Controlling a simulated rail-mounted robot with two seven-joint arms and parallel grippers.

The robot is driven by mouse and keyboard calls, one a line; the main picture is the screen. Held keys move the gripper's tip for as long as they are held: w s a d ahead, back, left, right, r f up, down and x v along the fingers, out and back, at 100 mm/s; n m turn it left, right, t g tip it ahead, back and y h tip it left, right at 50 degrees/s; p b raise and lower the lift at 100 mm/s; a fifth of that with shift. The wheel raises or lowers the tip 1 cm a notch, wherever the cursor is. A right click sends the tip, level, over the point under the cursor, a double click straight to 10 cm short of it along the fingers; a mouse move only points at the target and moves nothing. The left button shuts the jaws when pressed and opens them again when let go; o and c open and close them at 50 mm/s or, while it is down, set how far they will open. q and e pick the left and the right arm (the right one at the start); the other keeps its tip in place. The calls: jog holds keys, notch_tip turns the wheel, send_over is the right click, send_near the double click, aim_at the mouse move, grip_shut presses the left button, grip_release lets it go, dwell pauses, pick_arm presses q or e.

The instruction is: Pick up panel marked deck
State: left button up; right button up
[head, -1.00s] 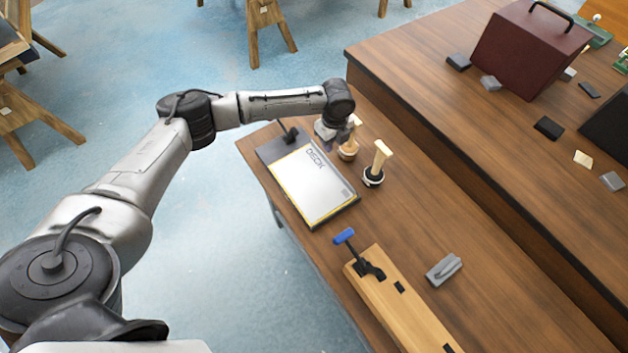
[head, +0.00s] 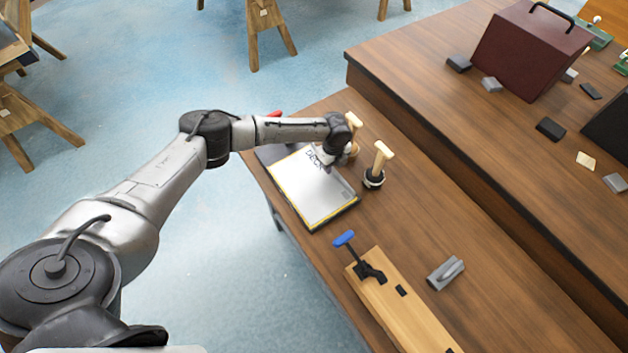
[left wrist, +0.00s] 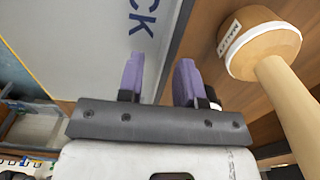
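The white panel (head: 315,195) marked DECK lies flat on the table, with a yellow line along its lower edges. My left gripper (head: 327,160) is over its far right edge, covering part of the lettering. In the left wrist view the panel (left wrist: 75,40) fills the upper left, with the letters CK visible. There my left gripper (left wrist: 160,80) has its two purple fingers apart, one on each side of the panel's edge in the picture. Contact cannot be told. My right gripper is not in view.
A clamp with a blue handle (head: 345,239) sits on a wooden board (head: 400,305). A grey block (head: 445,272) lies nearby.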

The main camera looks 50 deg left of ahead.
pick_arm(q)
jog(key=shift+f, duration=0.35)
grip_shut()
dwell(0.3)
